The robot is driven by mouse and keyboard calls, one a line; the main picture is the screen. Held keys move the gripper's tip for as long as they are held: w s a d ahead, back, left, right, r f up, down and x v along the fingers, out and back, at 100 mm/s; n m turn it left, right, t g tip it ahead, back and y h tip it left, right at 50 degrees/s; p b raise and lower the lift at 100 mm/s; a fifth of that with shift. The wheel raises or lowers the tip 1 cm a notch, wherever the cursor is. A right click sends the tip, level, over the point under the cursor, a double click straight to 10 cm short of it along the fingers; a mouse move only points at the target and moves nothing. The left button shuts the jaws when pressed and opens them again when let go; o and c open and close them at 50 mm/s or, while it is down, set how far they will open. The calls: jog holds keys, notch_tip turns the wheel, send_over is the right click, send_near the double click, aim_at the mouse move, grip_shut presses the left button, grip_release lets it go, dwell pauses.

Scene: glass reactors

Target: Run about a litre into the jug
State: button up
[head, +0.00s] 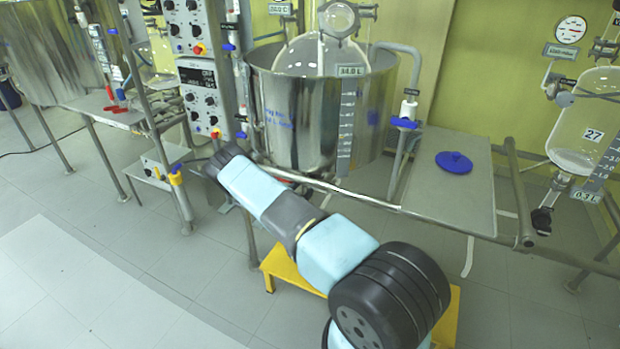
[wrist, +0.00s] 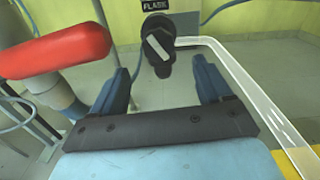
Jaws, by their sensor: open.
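My gripper (wrist: 162,70) is open, with nothing held between its fingers. In the wrist view a black valve with a pale grey handle (wrist: 157,44) shows beyond and between the fingertips, under a dark label reading FLASK (wrist: 154,5). I cannot tell whether the fingers touch it. In the head view my gripper (head: 214,162) is at the left end of my arm, in front of the frame below the control panel. A clear, pale-edged outline (wrist: 248,90) runs down the right of the wrist view; I cannot tell whether it is the jug. No jug is clearly recognisable in the head view.
A red rounded object (wrist: 55,50) is close at the left of the wrist view. A large glass vessel (head: 315,60) sits in a steel bath (head: 285,110). A blue lid (head: 454,162) lies on the grey side table (head: 450,205). A yellow stool (head: 277,265) stands behind my arm.

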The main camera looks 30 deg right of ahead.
jog(key=x, duration=1)
jog(key=shift+w, duration=0.3)
jog(key=shift+c, duration=0.2)
jog(key=c, duration=0.9)
jog(key=shift+a, duration=0.15)
jog(key=shift+c, duration=0.4)
jog(key=shift+s+m, duration=0.1)
jog(key=shift+m, duration=0.2)
